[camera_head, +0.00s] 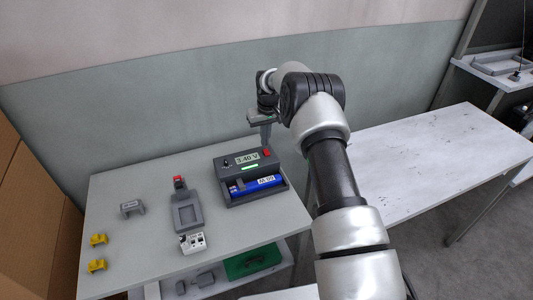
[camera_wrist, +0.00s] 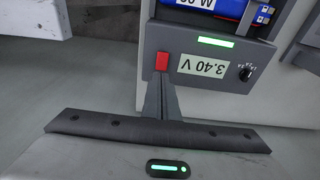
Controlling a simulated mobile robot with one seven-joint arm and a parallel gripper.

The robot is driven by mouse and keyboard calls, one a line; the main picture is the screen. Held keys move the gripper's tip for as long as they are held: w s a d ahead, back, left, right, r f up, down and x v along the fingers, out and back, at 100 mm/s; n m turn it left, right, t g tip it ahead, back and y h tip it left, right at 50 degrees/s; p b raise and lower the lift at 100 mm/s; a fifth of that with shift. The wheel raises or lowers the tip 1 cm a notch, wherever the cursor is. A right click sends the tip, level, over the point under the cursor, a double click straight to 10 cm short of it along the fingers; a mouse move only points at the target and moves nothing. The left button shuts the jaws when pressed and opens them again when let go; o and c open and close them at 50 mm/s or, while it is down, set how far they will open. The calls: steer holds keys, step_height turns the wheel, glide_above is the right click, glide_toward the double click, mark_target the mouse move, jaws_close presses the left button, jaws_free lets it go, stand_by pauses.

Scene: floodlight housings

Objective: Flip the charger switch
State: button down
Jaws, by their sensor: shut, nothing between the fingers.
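The dark grey charger (camera_head: 228,172) stands at the back right of the table. Its display (camera_head: 246,159) reads 3.40 V, and a green light bar (camera_wrist: 215,42) is lit. A blue battery (camera_head: 262,183) lies in its bay. The red switch (camera_head: 267,153) is on the display panel; it also shows in the wrist view (camera_wrist: 162,62). My gripper (camera_head: 267,145) points down with its fingers shut and empty. In the wrist view its fingertips (camera_wrist: 160,77) are right at the red switch; I cannot tell whether they touch it.
A black knob (camera_wrist: 246,72) is on the charger panel. A grey holder (camera_head: 188,214), a small white box (camera_head: 192,243), a grey bracket (camera_head: 132,208) and yellow brackets (camera_head: 98,240) lie to the left. A second, bare table (camera_head: 430,165) stands at the right.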

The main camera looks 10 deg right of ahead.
mark_target(265, 149)
steer(key=shift+f, duration=0.25)
steer(key=shift+f+b, duration=0.75)
steer(key=shift+f, duration=0.1)
step_height(265, 149, up, 7)
steer(key=p, duration=0.2)
steer(key=shift+p, duration=0.4)
steer(key=shift+r, duration=0.15)
